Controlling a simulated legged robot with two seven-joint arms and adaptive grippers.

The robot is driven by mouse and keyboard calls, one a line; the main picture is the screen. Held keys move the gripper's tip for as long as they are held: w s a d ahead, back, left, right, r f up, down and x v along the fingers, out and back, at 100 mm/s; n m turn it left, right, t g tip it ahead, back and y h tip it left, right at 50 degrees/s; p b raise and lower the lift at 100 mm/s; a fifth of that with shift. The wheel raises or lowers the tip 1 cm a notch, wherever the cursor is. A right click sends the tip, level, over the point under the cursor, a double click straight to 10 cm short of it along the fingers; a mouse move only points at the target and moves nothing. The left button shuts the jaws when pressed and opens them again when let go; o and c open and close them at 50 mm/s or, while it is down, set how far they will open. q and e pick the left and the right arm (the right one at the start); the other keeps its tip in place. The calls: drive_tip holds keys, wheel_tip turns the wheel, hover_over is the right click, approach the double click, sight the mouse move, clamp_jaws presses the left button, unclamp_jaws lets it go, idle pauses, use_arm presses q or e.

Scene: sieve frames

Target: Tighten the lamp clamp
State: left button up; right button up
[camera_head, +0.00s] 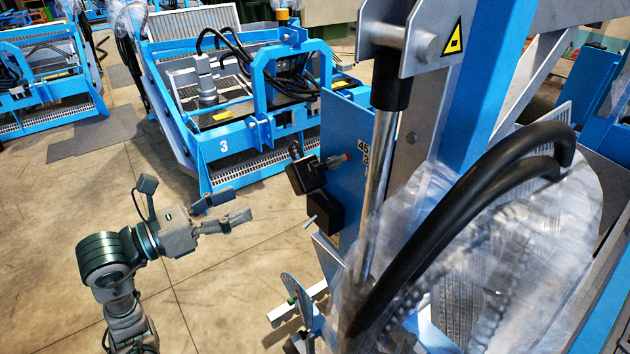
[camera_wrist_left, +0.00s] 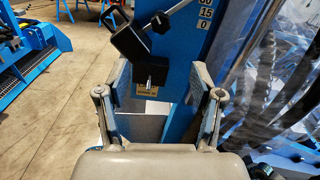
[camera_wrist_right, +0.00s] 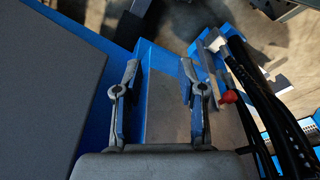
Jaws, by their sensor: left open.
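A black lamp (camera_head: 305,175) sits on the edge of a blue panel (camera_head: 352,150), above a black block (camera_head: 323,211) with a metal bolt sticking out. I cannot tell which part is the clamp. In the left wrist view the lamp (camera_wrist_left: 130,42) and bolt (camera_wrist_left: 152,66) show beyond the fingers, with a black-knobbed lever (camera_wrist_left: 161,20) beside them. My left gripper (camera_head: 233,205) is open and empty, left of the lamp and apart from it. My right gripper (camera_wrist_right: 160,80) shows only in the right wrist view, fingers apart, over a blue and grey metal part (camera_wrist_right: 172,108).
A black hose (camera_head: 455,215) and clear plastic wrap (camera_head: 510,240) fill the right side. A steel rod (camera_head: 380,170) stands beside the panel. A blue machine marked 3 (camera_head: 223,146) stands behind. The concrete floor (camera_head: 60,230) at left is clear. A red knob (camera_wrist_right: 229,97) lies right of my right gripper.

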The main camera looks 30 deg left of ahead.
use_arm(q)
drive_tip(key=p, duration=0.2)
approach(310, 172)
drive_tip(key=x, duration=0.3)
drive_tip(key=p+x, duration=0.2)
drive_tip(key=x, duration=0.4)
drive_tip(key=shift+w+d+r, duration=0.15)
drive_tip(key=shift+w+d, duration=0.15)
drive_tip(key=shift+w, duration=0.3)
use_arm(e)
drive_tip(key=s+f, duration=0.4)
drive_tip(key=f, duration=0.5)
drive_tip(key=shift+s+d+f, duration=0.3)
use_arm(q)
drive_tip(key=c, duration=1.1)
